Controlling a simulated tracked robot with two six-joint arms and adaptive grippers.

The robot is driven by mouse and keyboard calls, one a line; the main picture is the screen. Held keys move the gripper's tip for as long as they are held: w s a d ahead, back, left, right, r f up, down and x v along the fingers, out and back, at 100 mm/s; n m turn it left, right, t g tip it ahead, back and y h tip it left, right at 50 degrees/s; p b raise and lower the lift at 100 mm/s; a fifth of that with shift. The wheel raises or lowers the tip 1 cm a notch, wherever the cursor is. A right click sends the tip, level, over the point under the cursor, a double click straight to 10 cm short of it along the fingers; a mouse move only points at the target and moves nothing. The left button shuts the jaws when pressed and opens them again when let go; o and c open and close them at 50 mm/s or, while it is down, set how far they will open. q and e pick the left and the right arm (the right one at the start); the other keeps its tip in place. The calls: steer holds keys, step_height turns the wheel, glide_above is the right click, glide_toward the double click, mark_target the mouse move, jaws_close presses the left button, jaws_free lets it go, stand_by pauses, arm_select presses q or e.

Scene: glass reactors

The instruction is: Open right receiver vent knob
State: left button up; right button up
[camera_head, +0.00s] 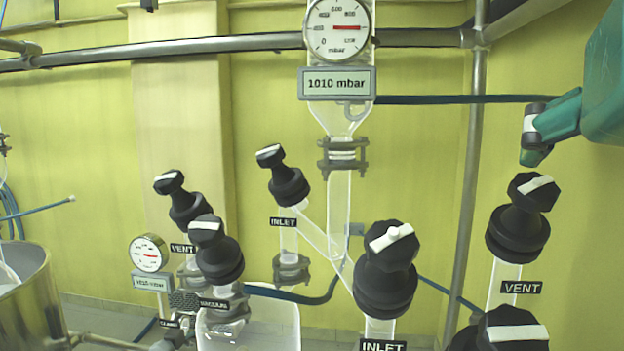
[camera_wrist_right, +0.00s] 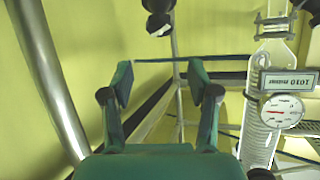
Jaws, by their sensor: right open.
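The right vent knob (camera_head: 533,192) is a black faceted cap with a white bar, on a black valve body above a "VENT" label (camera_head: 521,288) at the right of the head view. My green right gripper (camera_head: 534,138) is above and close to this knob, apart from it in the picture. In the right wrist view the right gripper (camera_wrist_right: 158,82) has its two fingers spread with nothing between them. A black knob (camera_wrist_right: 158,20) shows at the top of that view, beyond the fingers; I cannot tell which one it is. My left gripper is not in view.
Another black knob (camera_head: 512,330) stands just below the vent knob, and an inlet knob (camera_head: 390,245) is to its left. A vertical steel pipe (camera_head: 469,170) runs behind. Several other knobs and a pressure gauge (camera_head: 338,28) reading 1010 mbar are further left.

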mark_target(537, 188)
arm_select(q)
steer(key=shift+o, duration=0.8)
arm_select(e)
steer(key=shift+o, duration=0.8)
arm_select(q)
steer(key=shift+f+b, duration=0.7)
arm_select(e)
steer(key=x, duration=1.7)
steer(key=c, duration=1.1)
steer(key=shift+a+f, duration=0.1)
steer(key=shift+a, duration=0.25)
steer(key=shift+c, duration=0.3)
steer(key=shift+s+d, duration=0.1)
steer(key=shift+d, duration=0.2)
steer(key=shift+n, duration=0.4)
steer(key=shift+t+y, duration=0.3)
steer(key=shift+y, duration=0.1)
